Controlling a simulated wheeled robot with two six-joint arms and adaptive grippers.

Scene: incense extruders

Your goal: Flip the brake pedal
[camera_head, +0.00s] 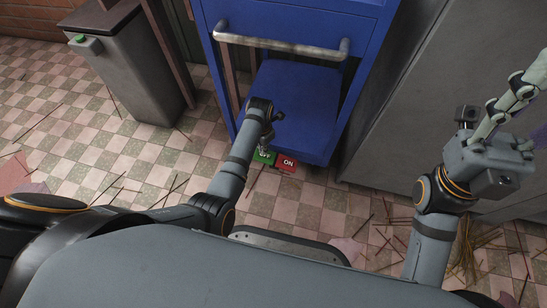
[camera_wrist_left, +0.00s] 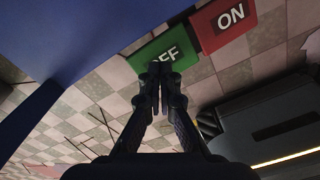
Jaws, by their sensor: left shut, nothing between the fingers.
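The brake pedal shows as two plates low at the foot of a blue machine: a green OFF plate (camera_head: 264,158) and a red ON plate (camera_head: 287,164). In the left wrist view the green plate (camera_wrist_left: 185,48) and the red plate (camera_wrist_left: 224,21) lie side by side, at differing tilts. My left gripper (camera_head: 264,147) is shut and empty, with its fingertips (camera_wrist_left: 157,72) at the lower edge of the green plate, covering part of its lettering. Whether they touch it, I cannot tell. My right gripper (camera_head: 528,108) is open at the right, far from the pedal.
The blue machine (camera_head: 290,90) has a metal handle bar (camera_head: 282,45) across its front. A grey cabinet (camera_head: 430,95) stands close on its right, and a grey bin (camera_head: 135,75) stands at the left. Thin sticks (camera_head: 165,192) lie scattered on the checkered floor (camera_head: 95,145).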

